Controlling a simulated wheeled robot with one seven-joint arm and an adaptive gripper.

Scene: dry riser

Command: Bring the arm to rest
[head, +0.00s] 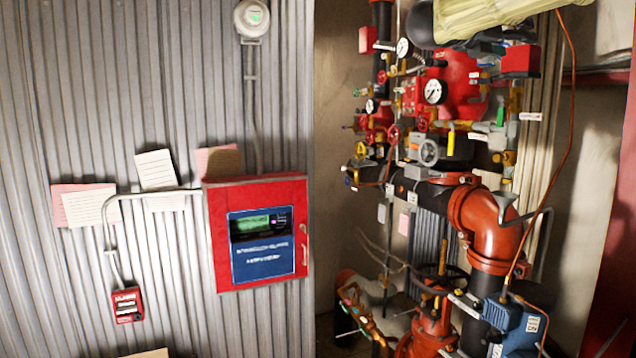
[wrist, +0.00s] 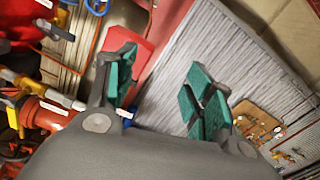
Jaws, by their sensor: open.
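My gripper (wrist: 160,80) is in the wrist view, with its two grey fingers and teal pads spread well apart. Nothing is between the pads. Behind the gap are a grey ribbed panel (wrist: 175,100) and a red surface (wrist: 138,50). I cannot tell how far they are from the fingers. I make out no part of my arm or gripper in the head view.
A red control box (head: 216,240) and a small red call point (head: 127,305) are on the ribbed wall. Orange elbow pipe (head: 495,225), red valves, gauges (head: 434,92) and a blue box (head: 505,318) crowd the right. A peg board (wrist: 262,128) shows in the wrist view.

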